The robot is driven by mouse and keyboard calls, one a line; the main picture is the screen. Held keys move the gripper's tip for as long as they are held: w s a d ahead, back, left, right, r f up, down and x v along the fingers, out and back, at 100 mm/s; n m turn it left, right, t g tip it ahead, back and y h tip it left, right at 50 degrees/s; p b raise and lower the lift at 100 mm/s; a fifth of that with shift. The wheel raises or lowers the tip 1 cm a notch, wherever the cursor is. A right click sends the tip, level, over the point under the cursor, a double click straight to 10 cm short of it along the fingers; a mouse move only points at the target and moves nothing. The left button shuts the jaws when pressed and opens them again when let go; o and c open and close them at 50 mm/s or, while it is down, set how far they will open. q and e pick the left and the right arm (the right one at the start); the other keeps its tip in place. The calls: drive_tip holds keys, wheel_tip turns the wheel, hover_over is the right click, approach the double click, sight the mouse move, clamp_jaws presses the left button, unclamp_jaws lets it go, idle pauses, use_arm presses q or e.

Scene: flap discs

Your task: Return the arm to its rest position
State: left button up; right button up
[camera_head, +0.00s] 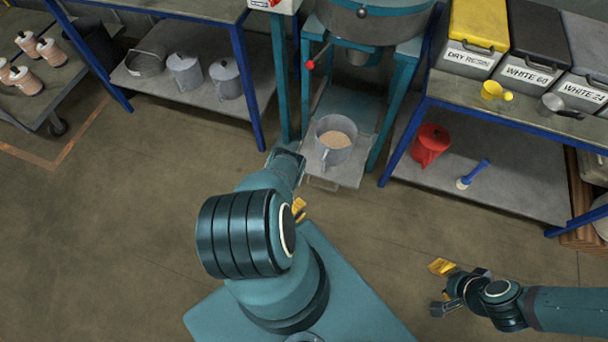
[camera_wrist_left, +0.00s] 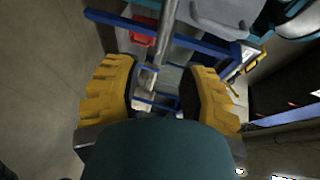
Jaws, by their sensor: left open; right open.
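My left arm reaches up the middle of the head view, folded over my own base. Its gripper is mostly hidden there by the arm, with only a bit of yellow finger (camera_head: 298,208) showing. In the left wrist view my left gripper (camera_wrist_left: 158,95) has its two yellow fingers wide apart, with nothing held between them. My right gripper (camera_head: 448,285) is at the lower right, over bare floor, open and empty. Its arm comes in from the right edge.
A grey jug of tan grains (camera_head: 335,139) stands on a platform (camera_head: 345,178) under the teal mixer (camera_head: 375,22), just beyond my left arm. A lower shelf (camera_head: 520,185) holds a red jug (camera_head: 430,145) and a blue-handled tool (camera_head: 473,174). Floor at left (camera_head: 120,230) is clear.

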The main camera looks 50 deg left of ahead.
use_arm(q)
drive_tip(key=shift+w, duration=0.1)
drive_tip(key=w+a+r+n+g, duration=0.2)
drive_tip(key=w+n+g, duration=0.2)
drive_tip(key=w+n, duration=0.2)
drive_tip(key=w+d+r+n+g+h, duration=0.1)
drive_tip(key=w+d+r+n+g, duration=0.3)
drive_tip(key=d+r+n, duration=0.15)
drive_tip(key=s+d+r+n+g+h, duration=0.3)
drive_tip(key=s+d+r+n+g, duration=0.1)
drive_tip(key=d+r, duration=0.5)
drive_tip(key=s+d+r+n+g+h, duration=0.25)
drive_tip(key=s+d+r+g, duration=0.2)
drive_tip(key=d+r, duration=0.5)
drive_tip(key=w+d+r+t, duration=0.2)
drive_tip(key=w+r, duration=0.2)
drive_tip(key=w, duration=0.1)
drive_tip(key=shift+w+d+r+m+t, duration=0.15)
drive_tip(key=shift+w+m+t, duration=0.1)
drive_tip(key=shift+m+t, duration=0.15)
